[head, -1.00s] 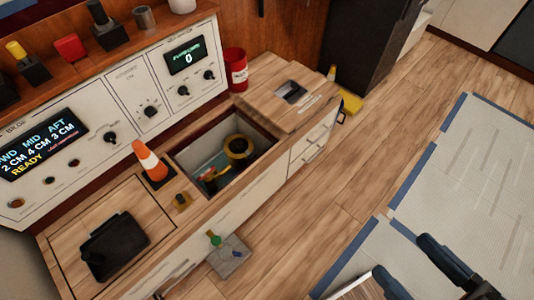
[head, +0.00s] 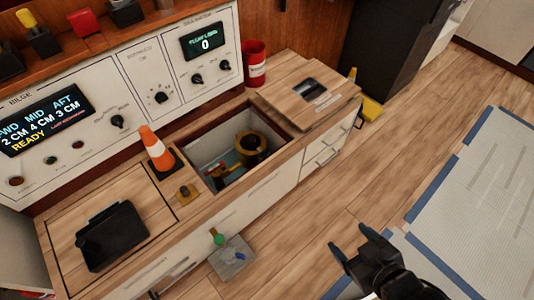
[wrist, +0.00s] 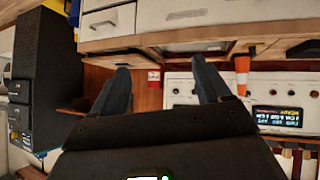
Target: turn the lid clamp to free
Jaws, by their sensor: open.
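A small dark knob on a yellowish base (head: 184,191) sits on the wooden counter between the open hatch (head: 238,150) and a closed lid panel; it looks like the lid clamp, but its setting is too small to read. A wooden lid (head: 275,105) lies at the right end of the hatch. My gripper (head: 352,242) is open and empty above the floor, right of the counter and well apart from the clamp. In the wrist view my two fingers (wrist: 163,85) are spread, with nothing between them.
An orange cone (head: 157,150) stands beside the hatch, against a panel of knobs and displays (head: 100,110). A yellow-and-black round item (head: 250,146) lies inside the hatch. A black tablet-like case (head: 112,237) lies on the left panel.

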